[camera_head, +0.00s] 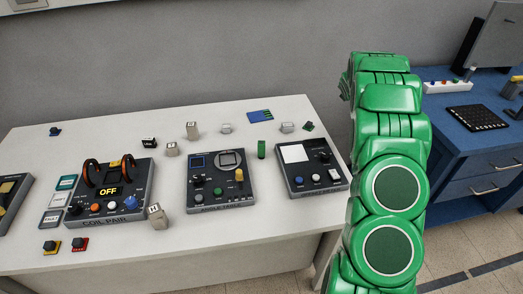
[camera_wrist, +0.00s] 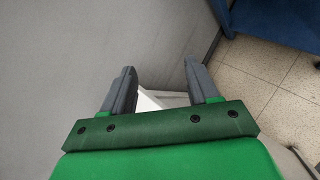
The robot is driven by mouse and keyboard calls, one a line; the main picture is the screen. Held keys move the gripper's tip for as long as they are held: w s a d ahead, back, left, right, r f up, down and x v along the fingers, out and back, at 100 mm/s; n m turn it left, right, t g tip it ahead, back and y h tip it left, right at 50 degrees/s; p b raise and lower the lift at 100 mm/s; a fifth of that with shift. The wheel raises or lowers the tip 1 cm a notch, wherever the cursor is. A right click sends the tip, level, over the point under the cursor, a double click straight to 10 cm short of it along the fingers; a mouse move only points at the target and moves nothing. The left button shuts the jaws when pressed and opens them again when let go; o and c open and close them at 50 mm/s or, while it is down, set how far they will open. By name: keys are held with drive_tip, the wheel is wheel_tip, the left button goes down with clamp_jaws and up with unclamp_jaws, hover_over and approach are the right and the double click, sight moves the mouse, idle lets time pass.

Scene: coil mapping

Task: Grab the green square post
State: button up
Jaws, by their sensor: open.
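The green square post (camera_head: 262,149) stands upright on the white table in the head view, between the middle device and the right-hand device. It is small and apart from both. My gripper (camera_wrist: 160,85) shows in the wrist view with its two grey fingers spread apart and nothing between them. A white table edge shows beyond the fingers there. The post is not in the wrist view. In the head view my green arm rises to the right of the table, well away from the post, and the gripper is not seen.
A blue desk (camera_head: 470,150) with a keyboard stands at the right.

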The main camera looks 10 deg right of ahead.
drive_tip(key=s+a+f+m+g+y, duration=0.2)
drive_tip(key=s+a+f+m, duration=0.15)
drive_tip(key=a, duration=0.45)
drive_tip(key=s+a+f+m+g+y, duration=0.1)
drive_tip(key=s+a+f+m+g, duration=0.2)
drive_tip(key=a, duration=0.4)
wheel_tip(320, 180, up, 2)
drive_tip(key=m+g+y, duration=0.2)
drive_tip(key=g+y, duration=0.1)
drive_tip(key=y, duration=0.3)
hover_over(260, 149)
drive_tip(key=w+d, duration=0.1)
drive_tip(key=d, duration=0.1)
drive_tip(key=shift+w+d+r, duration=0.1)
drive_tip(key=shift+d, duration=0.1)
drive_tip(key=shift+s+d+x, duration=0.1)
drive_tip(key=shift+s+x, duration=0.1)
drive_tip(key=shift+x, duration=1.7)
drive_tip(key=shift+s+d+x, duration=0.1)
drive_tip(key=shift+s+x, duration=0.05)
drive_tip(key=shift+x, duration=1.8)
drive_tip(key=shift+g, duration=0.3)
drive_tip(key=shift+c, duration=0.4)
drive_tip(key=c, duration=1)
